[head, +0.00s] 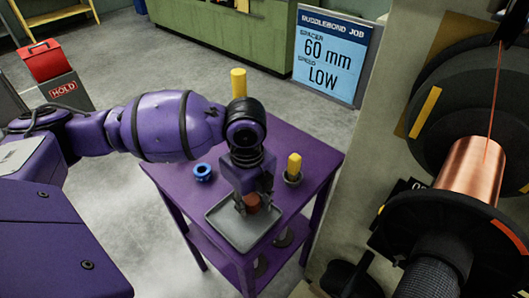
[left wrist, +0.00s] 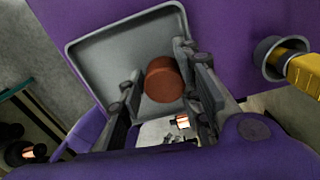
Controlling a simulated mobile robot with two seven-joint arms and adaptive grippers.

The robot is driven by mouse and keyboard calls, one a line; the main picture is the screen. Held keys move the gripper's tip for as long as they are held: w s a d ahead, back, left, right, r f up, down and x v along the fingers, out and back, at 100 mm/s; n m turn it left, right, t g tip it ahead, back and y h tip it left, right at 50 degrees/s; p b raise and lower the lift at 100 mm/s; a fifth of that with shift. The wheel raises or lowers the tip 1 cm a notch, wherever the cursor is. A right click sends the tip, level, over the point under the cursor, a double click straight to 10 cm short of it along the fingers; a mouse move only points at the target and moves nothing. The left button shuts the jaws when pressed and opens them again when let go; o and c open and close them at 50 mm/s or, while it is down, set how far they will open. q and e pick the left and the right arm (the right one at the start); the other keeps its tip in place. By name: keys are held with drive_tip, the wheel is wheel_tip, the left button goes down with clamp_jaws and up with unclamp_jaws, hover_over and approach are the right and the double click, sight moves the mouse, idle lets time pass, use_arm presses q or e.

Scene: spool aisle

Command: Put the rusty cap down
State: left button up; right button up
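The rusty cap (head: 252,202) is a short red-brown cylinder at the grey tray (head: 222,222) on the purple table. My left gripper (head: 254,207) points down over the tray, with one finger on each side of the cap. In the left wrist view the cap (left wrist: 164,82) sits between the fingertips (left wrist: 160,85), with the tray (left wrist: 92,62) behind it. A gap shows beside the left finger, so the gripper looks open around the cap. The cap's underside is hidden, and I cannot tell whether it touches the tray. My right gripper is not in view.
A blue ring-shaped part (head: 203,172) stands left of the tray. A grey holder (head: 292,179) with a yellow piece (head: 294,162) stands right of it. Another yellow cylinder (head: 238,82) shows behind my arm. A copper spool (head: 474,170) is at the right. A sign (head: 330,55) reads 60 mm, LOW.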

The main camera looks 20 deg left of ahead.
sight(251, 199)
use_arm(q)
wheel_tip(251, 199, up, 12)
drive_tip(key=p, duration=0.1)
drive_tip(key=shift+r, duration=0.25)
